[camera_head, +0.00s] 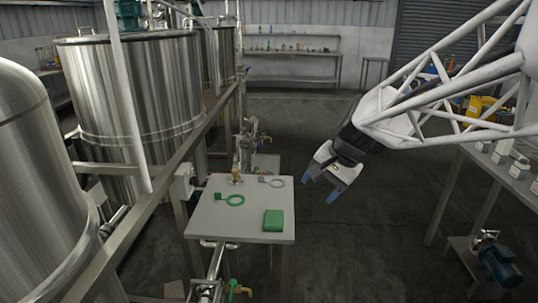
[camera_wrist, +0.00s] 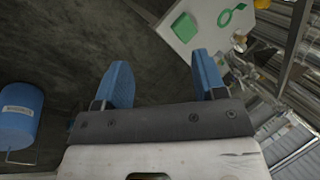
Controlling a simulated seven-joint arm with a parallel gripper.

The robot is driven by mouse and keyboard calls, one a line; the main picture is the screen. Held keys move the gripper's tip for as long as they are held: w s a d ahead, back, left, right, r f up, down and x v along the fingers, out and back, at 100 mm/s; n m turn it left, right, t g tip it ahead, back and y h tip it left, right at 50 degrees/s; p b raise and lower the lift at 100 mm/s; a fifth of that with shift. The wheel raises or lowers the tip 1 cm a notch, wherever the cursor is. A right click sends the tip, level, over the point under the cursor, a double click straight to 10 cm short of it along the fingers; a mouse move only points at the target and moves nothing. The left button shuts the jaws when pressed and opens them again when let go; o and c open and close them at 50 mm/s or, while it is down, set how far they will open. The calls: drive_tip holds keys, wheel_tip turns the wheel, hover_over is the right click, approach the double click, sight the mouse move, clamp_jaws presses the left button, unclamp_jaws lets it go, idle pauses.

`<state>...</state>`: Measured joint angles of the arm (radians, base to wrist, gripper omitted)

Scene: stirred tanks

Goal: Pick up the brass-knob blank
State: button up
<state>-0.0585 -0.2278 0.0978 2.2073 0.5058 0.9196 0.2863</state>
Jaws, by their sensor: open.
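A small brass-coloured piece (camera_head: 236,177) stands at the back edge of the small light table (camera_head: 215,225); it is too small to tell whether it is the blank's knob. A green ring with a tab (camera_head: 229,199) and a grey ring with a tab (camera_head: 272,181) lie flat on the table. The green ring also shows in the wrist view (camera_wrist: 226,18). My gripper (camera_head: 321,189) is open and empty, in the air to the right of the table. In the wrist view its blue fingers (camera_wrist: 165,70) stand wide apart with only floor between them.
A green block (camera_head: 273,220) sits at the table's front right. Large steel tanks (camera_head: 133,95) and a rail line the left. A bench (camera_head: 500,170) stands at the right. A blue drum (camera_wrist: 20,115) shows in the wrist view.

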drive_tip(key=w+a+f+m+y, duration=0.15)
drive_tip(key=w+a, duration=0.25)
drive_tip(key=w, duration=0.4)
drive_tip(key=w+a+f+m+y, duration=0.1)
drive_tip(key=w+a+m, duration=0.25)
drive_tip(key=w, duration=0.45)
drive_tip(key=m+t+y, duration=0.2)
drive_tip(key=m+y, duration=0.2)
drive_tip(key=m, duration=0.3)
approach(237, 170)
drive_tip(key=s+d+r, duration=0.2)
drive_tip(key=s+r, duration=0.6)
drive_tip(key=s, duration=0.2)
drive_tip(key=w+a+f+m, duration=0.1)
drive_tip(key=w+a+f, duration=0.1)
drive_tip(key=w+f, duration=0.1)
drive_tip(key=w+a+f+m, duration=0.1)
drive_tip(key=w+f+m, duration=0.1)
drive_tip(key=w+f, duration=0.2)
drive_tip(key=w+a+f+m+t+y, duration=0.1)
drive_tip(key=w+a+f, duration=0.1)
drive_tip(key=w+f, duration=0.1)
drive_tip(key=shift+w+a+f, duration=0.2)
drive_tip(key=shift+a, duration=0.1)
drive_tip(key=shift+w+a+f+m, duration=0.2)
drive_tip(key=shift+w+f+m, duration=0.1)
drive_tip(key=shift+f+m, duration=0.1)
drive_tip(key=shift+x, duration=1.25)
drive_tip(key=shift+a, duration=0.1)
